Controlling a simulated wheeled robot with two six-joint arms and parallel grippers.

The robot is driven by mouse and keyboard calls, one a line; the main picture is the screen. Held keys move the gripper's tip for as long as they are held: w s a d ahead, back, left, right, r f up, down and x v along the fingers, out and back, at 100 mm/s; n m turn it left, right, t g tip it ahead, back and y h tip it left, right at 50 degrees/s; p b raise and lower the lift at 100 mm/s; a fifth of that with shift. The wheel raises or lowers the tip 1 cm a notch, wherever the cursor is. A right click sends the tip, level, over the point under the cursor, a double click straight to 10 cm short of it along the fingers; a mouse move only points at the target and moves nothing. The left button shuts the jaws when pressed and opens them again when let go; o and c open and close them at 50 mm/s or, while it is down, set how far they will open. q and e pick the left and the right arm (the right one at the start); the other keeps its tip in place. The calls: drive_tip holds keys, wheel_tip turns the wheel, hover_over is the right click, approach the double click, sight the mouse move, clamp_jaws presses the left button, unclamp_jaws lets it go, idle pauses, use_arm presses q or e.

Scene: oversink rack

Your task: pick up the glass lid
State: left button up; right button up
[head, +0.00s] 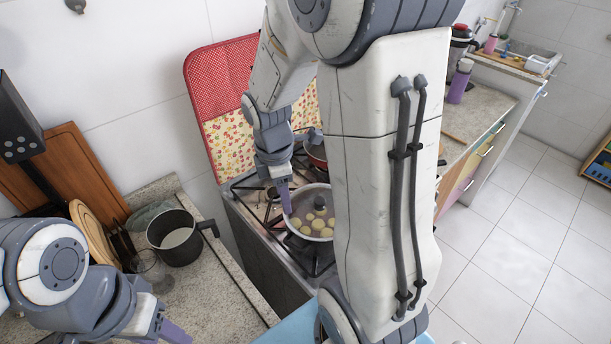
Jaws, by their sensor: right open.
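The glass lid (299,223) lies on a pan on the stove, and pale round pieces show through it. Its dark knob (320,203) stands up near the middle, close to my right arm, which hides the lid's right side. My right gripper (286,203) points down at the lid's left edge, beside the knob and not around it. It is open and holds nothing that I can see. Whether a fingertip touches the lid I cannot tell. My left gripper (170,331) is low at the left over the counter, partly cut off by the frame.
A pot (308,152) stands behind the pan on the stove (260,262). A dark saucepan (174,237) and a clear glass (146,262) stand on the left counter. A red patterned cover (222,87) stands upright behind the stove. The tiled floor at right is clear.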

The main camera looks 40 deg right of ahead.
drive_tip(key=n+p, duration=0.2)
approach(319, 200)
drive_tip(key=f, duration=0.3)
drive_tip(key=shift+s+d+f+p, duration=0.3)
drive_tip(key=shift+d+p, duration=0.05)
drive_tip(key=shift+d, duration=0.05)
drive_tip(key=shift+w+f+n, duration=0.1)
drive_tip(key=shift+f+n, duration=0.2)
drive_tip(key=shift+f, duration=0.6)
drive_tip(key=f, duration=0.4)
drive_tip(key=shift+w+d+f+p, duration=0.1)
drive_tip(key=shift+w+f+p, duration=0.05)
drive_tip(key=shift+w+p, duration=0.15)
use_arm(q)
wheel_tip(319, 200, up, 5)
drive_tip(key=shift+s, duration=0.1)
use_arm(e)
clamp_jaws()
